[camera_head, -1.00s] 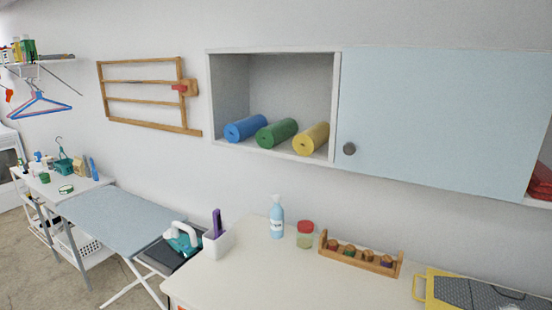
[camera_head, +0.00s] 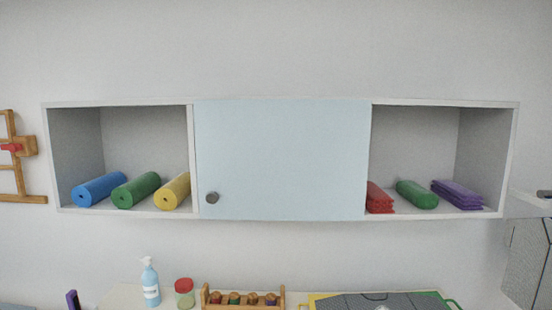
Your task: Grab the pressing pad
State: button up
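No thing here is marked as the pressing pad, and I cannot tell for certain which one it is. A flat grey gridded board (camera_head: 345,301) with yellow and green edges lies on the white counter at the bottom, cut off by the frame edge. A grey panel with dark lines (camera_head: 527,262) shows at the far right edge. Folded red cloth (camera_head: 379,198), a green roll (camera_head: 417,194) and folded purple cloth (camera_head: 457,195) lie in the right compartment of the wall cabinet. My gripper is not in view.
The wall cabinet (camera_head: 282,103) has a closed pale blue door (camera_head: 285,160) in the middle. Blue (camera_head: 99,190), green (camera_head: 136,190) and yellow (camera_head: 172,192) rolls lie at left. A spray bottle (camera_head: 151,285), a red-lidded jar (camera_head: 184,293) and a wooden rack (camera_head: 242,298) stand below.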

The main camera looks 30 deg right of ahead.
aim_at(423, 198)
jog(key=z, duration=1.75)
